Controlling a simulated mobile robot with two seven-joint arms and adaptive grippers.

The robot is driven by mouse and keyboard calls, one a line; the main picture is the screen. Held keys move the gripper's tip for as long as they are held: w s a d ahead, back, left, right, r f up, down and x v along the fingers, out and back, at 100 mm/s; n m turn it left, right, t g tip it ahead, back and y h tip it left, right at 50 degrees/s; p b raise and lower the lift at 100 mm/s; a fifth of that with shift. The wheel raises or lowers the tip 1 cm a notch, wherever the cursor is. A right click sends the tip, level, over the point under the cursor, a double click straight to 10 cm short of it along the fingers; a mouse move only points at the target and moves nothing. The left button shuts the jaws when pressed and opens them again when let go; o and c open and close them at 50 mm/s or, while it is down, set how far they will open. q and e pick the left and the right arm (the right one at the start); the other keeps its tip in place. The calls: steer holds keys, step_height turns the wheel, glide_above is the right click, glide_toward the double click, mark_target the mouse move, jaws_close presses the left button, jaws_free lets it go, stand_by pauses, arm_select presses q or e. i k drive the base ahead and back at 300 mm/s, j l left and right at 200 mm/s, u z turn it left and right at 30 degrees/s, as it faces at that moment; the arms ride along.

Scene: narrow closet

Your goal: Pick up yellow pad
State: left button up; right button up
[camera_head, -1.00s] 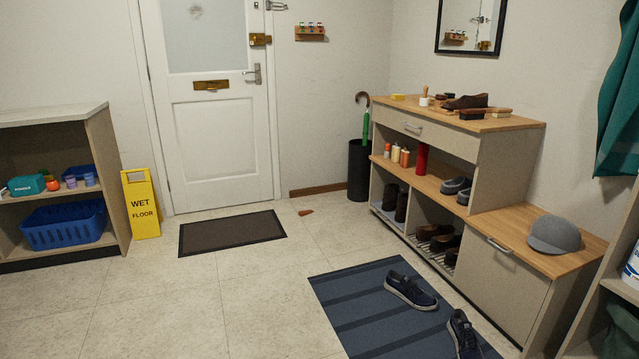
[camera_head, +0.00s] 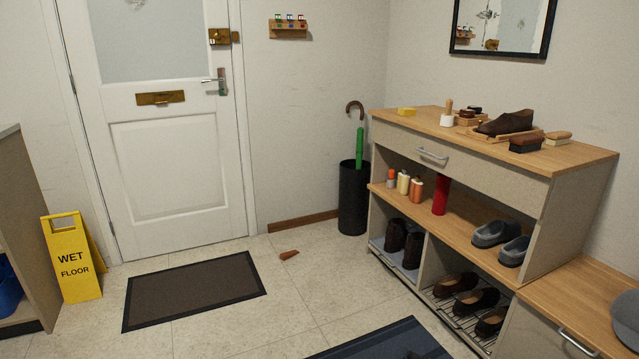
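A small yellow pad (camera_head: 406,112) lies on the wooden top of the shoe cabinet (camera_head: 560,158), near its far left corner. Nothing covers it. Neither of my grippers shows in the head view.
On the cabinet top are a white cup with a brush (camera_head: 447,115), a brown shoe (camera_head: 506,123) and several brushes. A black umbrella stand (camera_head: 354,196) stands left of the cabinet. A yellow wet floor sign (camera_head: 72,258) and a dark doormat (camera_head: 194,290) are at left. A blue striped mat (camera_head: 385,342) lies in front.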

mark_target(402, 110)
steer(key=i+j+z, duration=0.1)
steer(key=i+z, duration=0.2)
steer(key=i, duration=0.15)
steer(key=i+j+z, duration=0.25)
steer(key=i, duration=0.2)
steer(key=i+j+z, duration=0.3)
steer(key=i+j+u, duration=0.2)
steer(key=i+j, duration=0.2)
steer(key=j, duration=0.1)
